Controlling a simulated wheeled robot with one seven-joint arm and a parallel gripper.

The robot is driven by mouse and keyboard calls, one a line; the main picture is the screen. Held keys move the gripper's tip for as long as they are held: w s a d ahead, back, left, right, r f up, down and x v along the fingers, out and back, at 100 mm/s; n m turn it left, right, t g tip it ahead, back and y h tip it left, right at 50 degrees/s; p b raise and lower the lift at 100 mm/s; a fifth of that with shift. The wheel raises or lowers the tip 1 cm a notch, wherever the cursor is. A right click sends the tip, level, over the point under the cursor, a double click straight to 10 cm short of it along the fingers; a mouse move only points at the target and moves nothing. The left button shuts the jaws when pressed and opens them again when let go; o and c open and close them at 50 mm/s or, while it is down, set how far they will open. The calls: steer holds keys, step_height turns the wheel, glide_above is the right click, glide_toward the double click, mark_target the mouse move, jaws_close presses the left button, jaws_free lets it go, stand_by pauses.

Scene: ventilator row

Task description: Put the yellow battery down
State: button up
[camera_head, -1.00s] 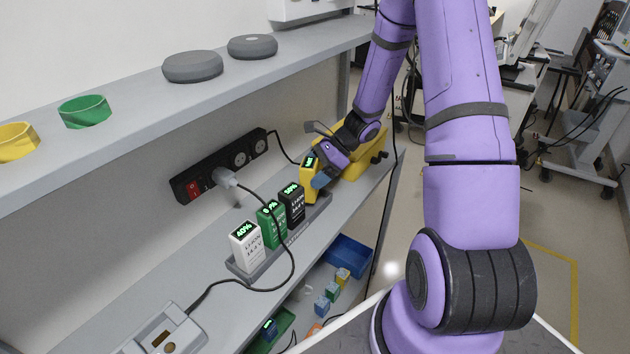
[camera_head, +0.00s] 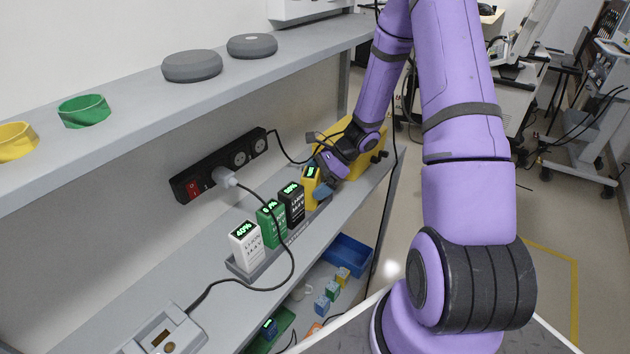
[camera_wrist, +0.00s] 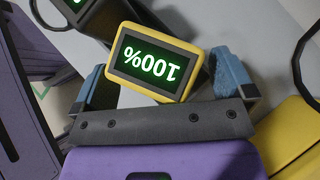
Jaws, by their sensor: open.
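The yellow battery (camera_head: 311,187) stands at the far end of the row in the grey charging rack (camera_head: 246,273), beside the black battery. Its display reads 100% in the wrist view (camera_wrist: 152,62). My gripper (camera_head: 322,184) is at the yellow battery. In the wrist view its blue-padded fingers (camera_wrist: 165,82) are spread on either side of the battery, with a visible gap on the right. The battery's lower part and its seat in the rack are partly hidden.
The black battery (camera_head: 291,205), green battery (camera_head: 272,224) and white battery (camera_head: 246,246) stand in the same rack. A yellow case (camera_head: 371,160) is close behind my gripper. A power strip (camera_head: 218,164) is on the wall, and a cable loops past the rack's near end.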

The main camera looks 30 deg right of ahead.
steer(key=v, duration=1.2)
steer(key=s+a+r+n+g+h, duration=0.1)
steer(key=s+a+r+n, duration=0.25)
steer(key=r, duration=0.25)
steer(key=s+a+r+n+h, duration=0.2)
steer(key=a+r+n, duration=0.2)
steer(key=r, duration=0.2)
steer(key=s+a+r+n+g+h, duration=0.1)
steer(key=s+a+r+n, duration=0.1)
steer(key=a+r+n, duration=0.3)
steer(key=s+a+r+n+t+h, duration=0.1)
steer(key=s+r+n, duration=0.3)
steer(key=s, duration=0.4)
steer(key=s+a+r+n+t+h, duration=0.2)
steer(key=s+r+n+t+h, duration=0.1)
steer(key=s+r, duration=0.4)
steer(key=shift+s+a+n+t+h, duration=0.15)
steer(key=shift+s+n+t+h, duration=0.35)
steer(key=shift+n, duration=0.35)
